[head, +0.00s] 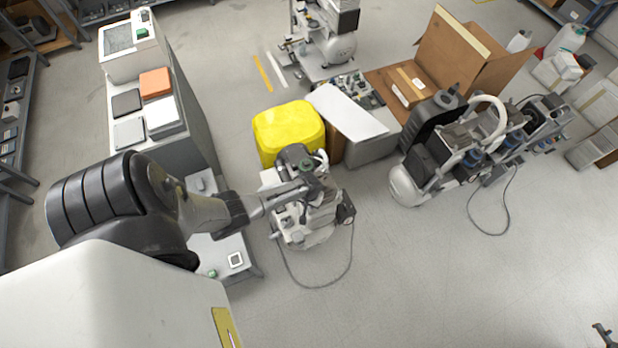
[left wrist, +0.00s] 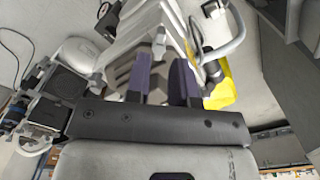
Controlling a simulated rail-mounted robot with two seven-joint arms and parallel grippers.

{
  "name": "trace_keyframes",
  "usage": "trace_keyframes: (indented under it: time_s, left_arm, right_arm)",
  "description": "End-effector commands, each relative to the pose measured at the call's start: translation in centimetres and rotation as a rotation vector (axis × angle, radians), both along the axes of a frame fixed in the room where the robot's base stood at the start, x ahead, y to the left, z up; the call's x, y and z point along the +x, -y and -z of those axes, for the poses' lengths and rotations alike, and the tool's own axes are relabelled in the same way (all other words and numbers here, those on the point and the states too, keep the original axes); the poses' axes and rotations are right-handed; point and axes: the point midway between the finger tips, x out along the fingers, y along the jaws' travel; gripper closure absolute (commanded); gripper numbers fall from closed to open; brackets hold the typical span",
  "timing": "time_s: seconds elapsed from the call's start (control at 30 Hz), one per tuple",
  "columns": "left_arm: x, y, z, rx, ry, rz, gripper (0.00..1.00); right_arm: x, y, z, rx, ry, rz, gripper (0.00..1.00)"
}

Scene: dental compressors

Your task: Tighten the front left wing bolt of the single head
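The single-head compressor (head: 318,222) stands on the floor in the middle of the head view, in front of the yellow container. My left gripper (head: 303,188) reaches over it from the left, and the arm hides part of its top. In the left wrist view, the two dark fingers of the left gripper (left wrist: 161,78) stand apart, with a gap between them. The pale compressor housing (left wrist: 165,18) lies beyond the fingertips. A small grey upright part shows beyond the gap; I cannot tell whether it is the wing bolt. The front left wing bolt cannot be made out in the head view.
A yellow container (head: 288,130) stands just behind the compressor. A larger compressor (head: 450,155) stands to the right, with open floor between. A cabinet (head: 180,125) stands at the left. A cable (head: 335,283) loops on the floor. A small dark part at the bottom right edge is unclear.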

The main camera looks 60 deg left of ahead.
Motion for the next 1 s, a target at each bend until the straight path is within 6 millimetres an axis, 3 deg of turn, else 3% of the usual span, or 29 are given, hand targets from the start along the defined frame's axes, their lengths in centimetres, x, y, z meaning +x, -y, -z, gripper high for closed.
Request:
trace_keyframes:
  time_s: [0.03, 0.2, 0.5, 1.0]
  left_arm:
    - [-0.1, 0.0, -1.4, 0.001, 0.001, 0.002, 0.78]
    - [0.0, 0.0, -4.3, 0.001, 0.001, 0.001, 0.78]
    - [0.0, -0.1, -7.8, 0.001, 0.001, 0.001, 0.78]
    - [0.0, 0.0, -8.9, 0.001, -0.001, 0.0, 0.78]
  right_arm:
    - [0.0, 0.0, -0.8, 0.0, 0.0, -0.001, 0.57]
    - [0.0, 0.1, -1.4, -0.005, 0.001, -0.004, 0.57]
    - [0.0, 0.3, -2.0, -0.011, 0.001, -0.007, 0.57]
    - [0.0, 0.1, -2.1, -0.003, -0.001, -0.002, 0.57]
